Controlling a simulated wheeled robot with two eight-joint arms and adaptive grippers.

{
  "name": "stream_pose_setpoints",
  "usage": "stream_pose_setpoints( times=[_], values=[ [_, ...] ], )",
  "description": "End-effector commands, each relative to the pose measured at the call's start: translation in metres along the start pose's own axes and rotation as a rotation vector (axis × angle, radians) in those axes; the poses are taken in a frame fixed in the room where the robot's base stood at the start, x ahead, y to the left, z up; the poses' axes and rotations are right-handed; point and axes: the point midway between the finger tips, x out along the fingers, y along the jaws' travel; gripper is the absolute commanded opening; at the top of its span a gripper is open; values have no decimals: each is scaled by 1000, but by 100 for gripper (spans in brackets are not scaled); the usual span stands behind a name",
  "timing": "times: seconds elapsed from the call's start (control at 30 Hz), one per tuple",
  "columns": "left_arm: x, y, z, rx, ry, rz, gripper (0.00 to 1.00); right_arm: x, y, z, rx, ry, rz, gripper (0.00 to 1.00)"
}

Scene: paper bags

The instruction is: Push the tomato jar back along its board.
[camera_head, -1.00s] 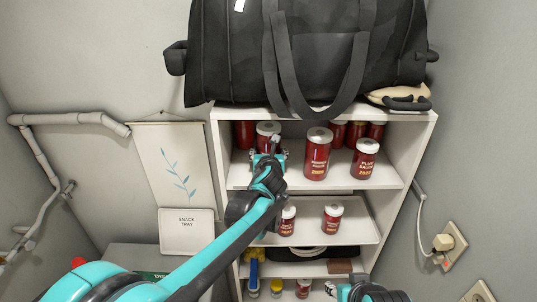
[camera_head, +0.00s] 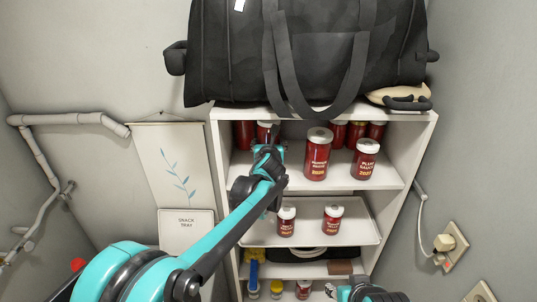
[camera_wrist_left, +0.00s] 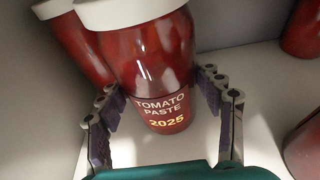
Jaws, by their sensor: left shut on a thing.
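The tomato paste jar (camera_wrist_left: 150,65), red with a white lid, stands upright on the upper shelf board (camera_head: 330,181). In the head view the jar (camera_head: 264,134) is at the left of the board, mostly hidden behind my left gripper (camera_head: 268,150). In the left wrist view my left gripper (camera_wrist_left: 168,105) has a finger on each side of the jar's lower body and is shut on it. The label faces my gripper. My right gripper (camera_head: 355,291) shows only partly at the bottom edge, and its fingers are unclear.
Red jars stand behind on the same board; a taller jar (camera_head: 317,155) and a plum sauce jar (camera_head: 364,158) stand to the right. The left side wall (camera_head: 221,150) is close. A black bag (camera_head: 300,55) sits on top, its strap hanging in front. A tray (camera_head: 262,232) with two jars is below.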

Motion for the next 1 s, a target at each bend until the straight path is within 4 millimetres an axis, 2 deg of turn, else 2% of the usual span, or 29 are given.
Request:
stream_pose_setpoints(
  times=[1.0],
  values=[
    [47,0,15,0,0,0,41,0,0,0,0,0,0,40]
  ],
)
